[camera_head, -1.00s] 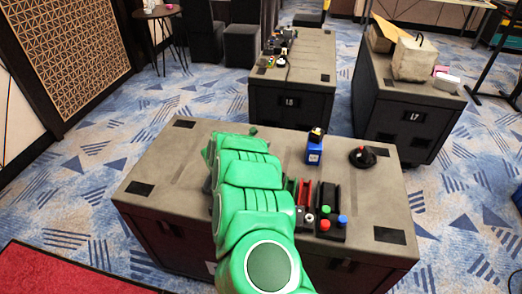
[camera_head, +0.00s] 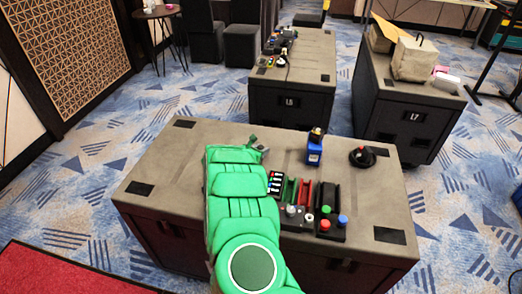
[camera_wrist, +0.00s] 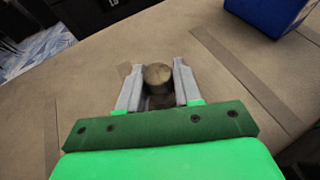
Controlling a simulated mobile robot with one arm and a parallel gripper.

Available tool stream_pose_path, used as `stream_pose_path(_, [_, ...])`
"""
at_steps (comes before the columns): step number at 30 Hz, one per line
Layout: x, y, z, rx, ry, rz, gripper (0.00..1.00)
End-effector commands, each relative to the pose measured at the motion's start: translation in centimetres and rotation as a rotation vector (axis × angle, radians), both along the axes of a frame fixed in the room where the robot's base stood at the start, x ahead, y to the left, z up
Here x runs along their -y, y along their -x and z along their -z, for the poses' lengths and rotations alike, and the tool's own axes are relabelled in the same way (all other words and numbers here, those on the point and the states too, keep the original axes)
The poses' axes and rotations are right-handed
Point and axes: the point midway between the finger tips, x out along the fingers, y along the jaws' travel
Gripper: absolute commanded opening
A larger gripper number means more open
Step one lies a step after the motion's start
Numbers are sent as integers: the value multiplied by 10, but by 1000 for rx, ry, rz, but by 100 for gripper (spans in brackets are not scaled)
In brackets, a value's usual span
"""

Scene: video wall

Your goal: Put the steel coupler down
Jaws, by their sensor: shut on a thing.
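The steel coupler (camera_wrist: 158,76) is a short, dull metal cylinder in the wrist view. My gripper (camera_wrist: 158,67) is shut on it, with one grey finger on each side. The coupler stands out between the fingertips, over the grey-brown top of the near cabinet (camera_head: 165,160). I cannot tell whether its lower end touches that top. In the head view my gripper (camera_head: 260,147) is partly hidden by my green arm, above the cabinet's middle toward the back edge. The coupler cannot be made out there.
A black round item (camera_head: 362,157) lies farther right. Coloured racks and a button box (camera_head: 331,228) sit at the front. The cabinet top's left part is clear.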

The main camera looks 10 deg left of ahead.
Motion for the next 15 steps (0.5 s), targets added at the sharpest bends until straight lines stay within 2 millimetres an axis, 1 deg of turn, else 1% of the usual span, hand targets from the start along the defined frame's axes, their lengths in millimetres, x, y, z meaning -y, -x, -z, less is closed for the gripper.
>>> stream_pose_path(4, [0, 0, 3, 0, 0, 0, 3])
stream_pose_path(5, [0, 0, 2, 0, 0, 0, 38])
stream_pose_path(9, [0, 0, 2, 0, 0, 1, 60])
stream_pose_path(15, [0, 0, 2, 0, 0, 0, 60])
